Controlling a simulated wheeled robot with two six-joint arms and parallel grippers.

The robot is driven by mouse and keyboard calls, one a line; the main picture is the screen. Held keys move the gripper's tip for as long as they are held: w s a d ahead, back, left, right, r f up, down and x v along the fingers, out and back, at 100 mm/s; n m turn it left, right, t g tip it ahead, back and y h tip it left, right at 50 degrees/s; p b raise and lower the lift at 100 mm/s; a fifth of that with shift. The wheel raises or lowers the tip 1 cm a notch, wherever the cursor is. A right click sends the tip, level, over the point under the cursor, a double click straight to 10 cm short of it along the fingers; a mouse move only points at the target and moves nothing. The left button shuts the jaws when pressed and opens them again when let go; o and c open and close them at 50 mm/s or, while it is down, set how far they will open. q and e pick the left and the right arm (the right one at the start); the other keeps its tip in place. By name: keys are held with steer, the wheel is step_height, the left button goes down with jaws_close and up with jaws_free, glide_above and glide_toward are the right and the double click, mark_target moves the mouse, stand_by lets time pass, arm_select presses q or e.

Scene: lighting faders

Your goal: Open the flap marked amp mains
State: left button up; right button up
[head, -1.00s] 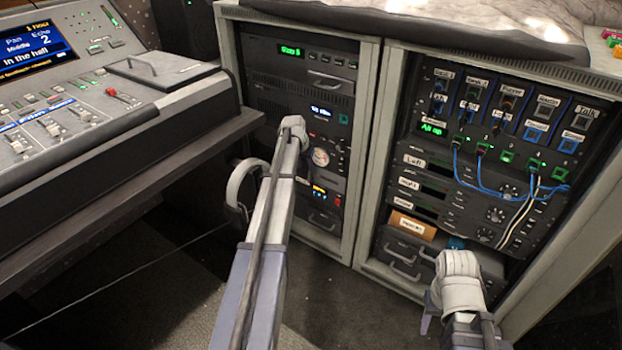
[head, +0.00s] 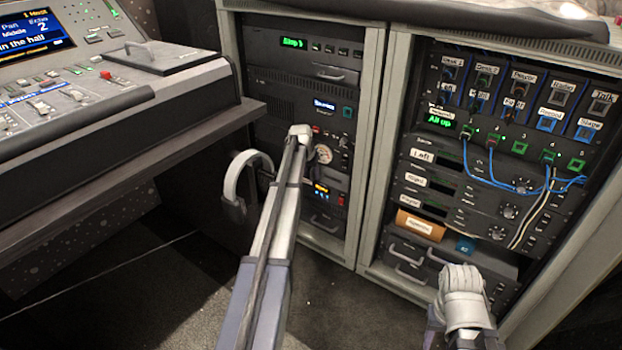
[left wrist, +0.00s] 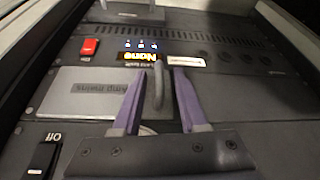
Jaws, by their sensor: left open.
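The flap marked amp mains (left wrist: 88,94) is a grey plate on a dark panel in the left wrist view, its label upside down. It looks shut against the panel. An upright grey loop handle (left wrist: 157,88) stands at its right end. My left gripper (left wrist: 165,78) is open, with one purple finger on each side of the handle; I cannot tell whether they touch it. In the head view my left arm reaches to the left rack and hides its gripper; I cannot make out the flap there.
A red button (left wrist: 89,47) and a lit yellow display (left wrist: 141,56) lie beyond the flap. A black rocker switch (left wrist: 43,158) is nearby. Headphones (head: 238,190) hang left of my arm, beside the mixing desk (head: 95,110). The right rack (head: 372,150) holds cabled units.

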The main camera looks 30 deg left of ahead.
arm_select(q)
jaws_close()
stand_by(0.3)
stand_by(1.1)
